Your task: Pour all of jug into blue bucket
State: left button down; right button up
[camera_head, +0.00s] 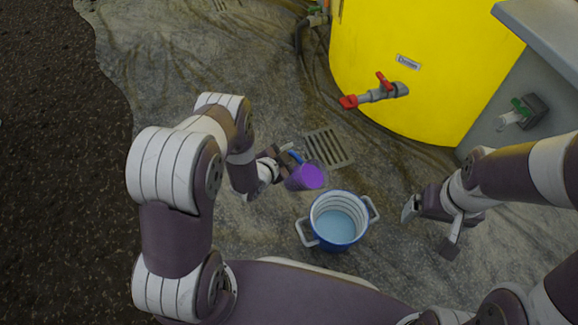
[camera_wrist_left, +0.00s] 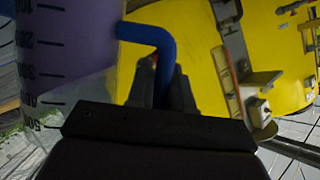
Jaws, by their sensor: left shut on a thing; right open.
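The jug (camera_head: 308,177) shows purple contents and is up and left of the blue bucket, apart from it in the picture. In the left wrist view, its clear wall (camera_wrist_left: 55,50) has dark scale marks. My left gripper (camera_head: 284,156) is shut on the jug's blue handle (camera_wrist_left: 150,38). The jug looks tilted, but how far I cannot tell. The blue bucket (camera_head: 313,216) stands upright on the floor, with white side handles and pale blue inside. No stream shows between jug and bucket. My right gripper (camera_head: 430,228) is open and empty, right of the bucket.
A yellow tank (camera_head: 440,70) with a red-handled valve (camera_head: 372,94) stands behind. A floor drain grate (camera_head: 328,147) lies behind the bucket. A grey cabinet (camera_head: 520,90) with a green-handled tap (camera_head: 521,112) is at the right. The wet floor around the bucket is mostly clear.

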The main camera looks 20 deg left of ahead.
pick_arm(q)
notch_tip(320, 180, down, 6)
jog(key=b, duration=0.5)
jog(key=shift+r, duration=0.1)
jog(key=shift+r+p, duration=0.3)
jog(key=shift+r, duration=0.15)
jog(key=shift+s+d+f+m+y, duration=0.1)
jog(key=shift+d+m+y, duration=0.05)
jog(key=shift+m+y, duration=0.2)
jog(key=shift+d+r+m+t+y+p, duration=0.1)
jog(key=shift+r+m+t+y+p, duration=0.2)
jog(key=shift+r+m+t, duration=0.1)
